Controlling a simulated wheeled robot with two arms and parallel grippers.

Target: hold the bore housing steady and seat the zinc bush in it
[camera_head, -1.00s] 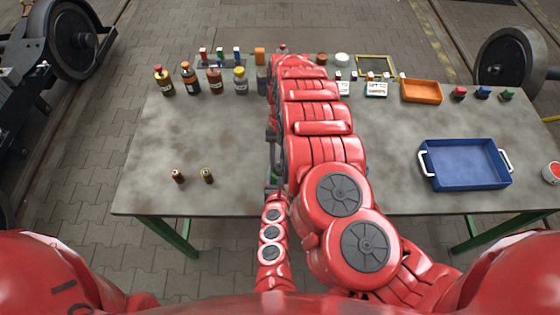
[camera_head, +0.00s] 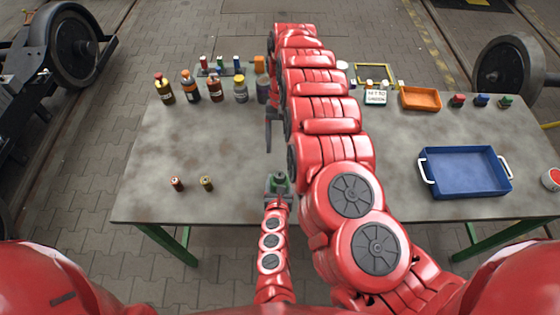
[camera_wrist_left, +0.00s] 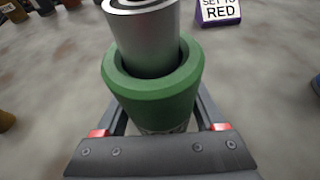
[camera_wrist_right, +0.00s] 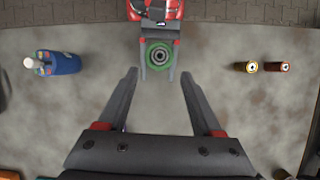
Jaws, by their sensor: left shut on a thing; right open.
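The green bore housing (camera_wrist_left: 150,95) is a thick ring held upright in my left gripper (camera_wrist_left: 155,120), which is shut on it. It also shows in the head view (camera_head: 278,180) near the table's front edge and in the right wrist view (camera_wrist_right: 160,56). The zinc bush (camera_wrist_left: 145,38), a silver cylinder, stands in the housing's bore and sticks up well above the rim. Its lower end is hidden inside. My right gripper (camera_wrist_right: 158,74) is open and empty above the table, clear of the housing. In the head view its dark fingers (camera_head: 268,135) are partly hidden by my arm.
A red-topped cylinder (camera_head: 177,184) and a brass one (camera_head: 206,183) stand left of the housing. Several bottles (camera_head: 215,87) line the back left. A blue tray (camera_head: 465,172) and an orange tray (camera_head: 420,98) are at the right. A blue object (camera_wrist_right: 55,63) shows in the right wrist view.

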